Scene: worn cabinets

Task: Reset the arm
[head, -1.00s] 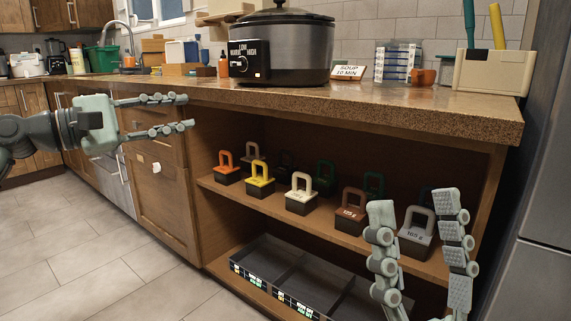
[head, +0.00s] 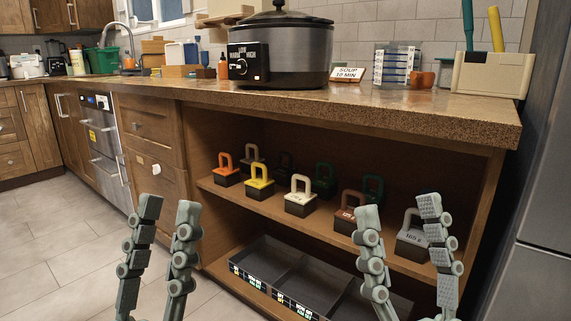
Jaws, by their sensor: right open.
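My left gripper (head: 166,212) points up at the lower left of the head view, its two fingers apart with nothing between them. It stands in front of the wooden drawers and floor. My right gripper (head: 398,207) points up at the lower right, fingers spread wide and empty. It is in front of the open cabinet shelf (head: 330,238). A brown handled weight (head: 344,222) and a grey handled weight (head: 411,240) show near the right fingers, partly behind them. I cannot tell any contact with the weights.
Several handled weights, including an orange one (head: 226,177), stand on the shelf. A divided dark tray (head: 262,284) lies below. The counter (head: 400,112) carries a slow cooker (head: 290,55), a sign (head: 347,74) and a beige holder (head: 493,75). Floor at left is clear.

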